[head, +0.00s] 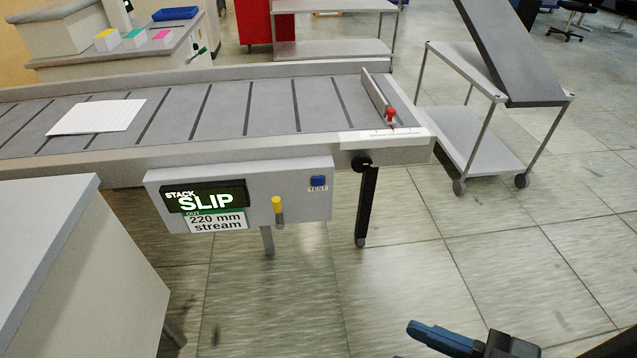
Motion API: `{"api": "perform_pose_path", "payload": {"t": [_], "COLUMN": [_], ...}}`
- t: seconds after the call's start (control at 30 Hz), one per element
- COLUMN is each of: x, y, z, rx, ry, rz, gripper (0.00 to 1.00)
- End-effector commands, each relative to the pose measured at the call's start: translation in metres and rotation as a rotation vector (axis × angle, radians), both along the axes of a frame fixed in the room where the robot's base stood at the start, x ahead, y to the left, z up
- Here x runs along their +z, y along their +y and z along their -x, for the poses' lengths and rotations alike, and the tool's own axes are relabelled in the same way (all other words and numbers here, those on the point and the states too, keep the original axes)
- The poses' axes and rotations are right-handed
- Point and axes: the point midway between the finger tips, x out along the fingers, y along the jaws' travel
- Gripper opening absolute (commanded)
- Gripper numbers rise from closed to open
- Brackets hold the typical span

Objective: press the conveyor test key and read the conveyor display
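The conveyor (250,108) runs across the middle of the head view, with a grey control box on its near side. The blue test key (318,182) sits at the box's upper right, above a "TEST" label. The dark conveyor display (205,197) at the box's left is lit and reads "STACK SLIP", with "OUT" in small green letters below. A label (217,221) under it reads "220 mm stream". My gripper (430,336) is at the bottom right, below and right of the box and apart from the key.
A white sheet (97,117) lies on the belt. A red-knobbed stop (390,115) crosses the belt's right end. A grey cabinet (95,275) fills the lower left. Floor before the box is clear.

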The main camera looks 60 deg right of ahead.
Motion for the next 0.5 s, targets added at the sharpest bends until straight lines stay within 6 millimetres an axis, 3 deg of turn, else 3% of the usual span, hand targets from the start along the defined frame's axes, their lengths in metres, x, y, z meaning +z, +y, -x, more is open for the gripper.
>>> {"api": "perform_pose_path", "payload": {"t": [0.37,0.5], "x": [0.0,0.0], "y": [0.0,0.0], "z": [0.0,0.0], "rx": [0.0,0.0], "ry": [0.0,0.0], "rz": [0.0,0.0], "gripper": [0.01,0.0]}}
